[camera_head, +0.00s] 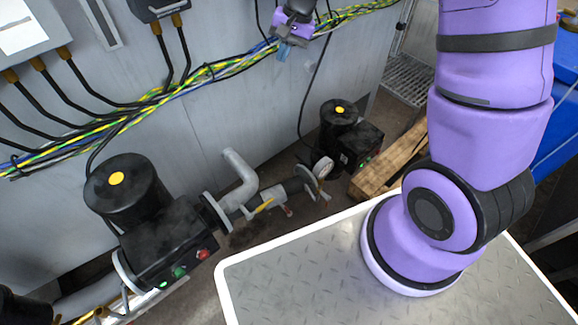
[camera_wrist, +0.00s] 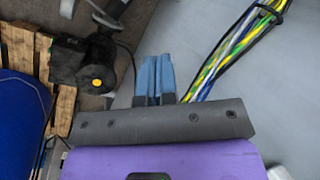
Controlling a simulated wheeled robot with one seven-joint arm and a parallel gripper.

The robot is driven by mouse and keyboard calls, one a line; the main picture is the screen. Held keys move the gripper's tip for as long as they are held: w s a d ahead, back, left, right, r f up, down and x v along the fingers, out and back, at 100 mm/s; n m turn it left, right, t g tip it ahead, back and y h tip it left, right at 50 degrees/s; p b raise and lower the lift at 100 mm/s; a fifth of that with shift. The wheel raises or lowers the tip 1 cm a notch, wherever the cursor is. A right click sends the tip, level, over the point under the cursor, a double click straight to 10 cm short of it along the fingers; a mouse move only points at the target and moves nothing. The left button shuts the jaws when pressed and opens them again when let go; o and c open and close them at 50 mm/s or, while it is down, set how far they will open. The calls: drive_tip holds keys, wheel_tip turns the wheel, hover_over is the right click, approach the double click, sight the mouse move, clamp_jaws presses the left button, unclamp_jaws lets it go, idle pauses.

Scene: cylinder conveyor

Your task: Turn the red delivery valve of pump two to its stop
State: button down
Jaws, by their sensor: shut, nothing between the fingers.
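My gripper (camera_head: 284,52) is at the top of the head view, by the wall and the cable bundle, well above the pipes. Its blue fingers are together and empty; the wrist view also shows them (camera_wrist: 154,78). A small red handle (camera_head: 287,211) sits on the pipework between the two pumps, beside a yellow lever (camera_head: 263,206). One black pump (camera_head: 125,195) is at the left and another (camera_head: 340,112) is farther back; its yellow-capped motor shows in the wrist view (camera_wrist: 80,62). I cannot read which is pump two. The gripper is apart from the red handle.
A yellow-green and blue cable bundle (camera_head: 205,72) runs along the grey wall (camera_head: 225,110). Wooden pallet boards (camera_head: 392,160) lie by the rear pump, with blue barrels (camera_head: 565,110) at the right. My own metal-topped base fills the lower right.

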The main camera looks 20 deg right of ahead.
drive_tip(key=w+f+m+g, duration=0.1)
drive_tip(key=w+f+m, duration=0.15)
drive_tip(key=f, duration=1.15)
drive_tip(key=m+g+h, duration=0.1)
drive_tip(key=m+g, duration=0.1)
drive_tip(key=m, duration=0.2)
hover_over(288, 211)
drive_tip(key=w+d, duration=0.2)
wheel_tip(288, 211, down, 45)
drive_tip(key=shift+s+a+f, duration=0.1)
drive_tip(key=shift+a+f, duration=0.2)
drive_tip(key=shift+a, duration=0.05)
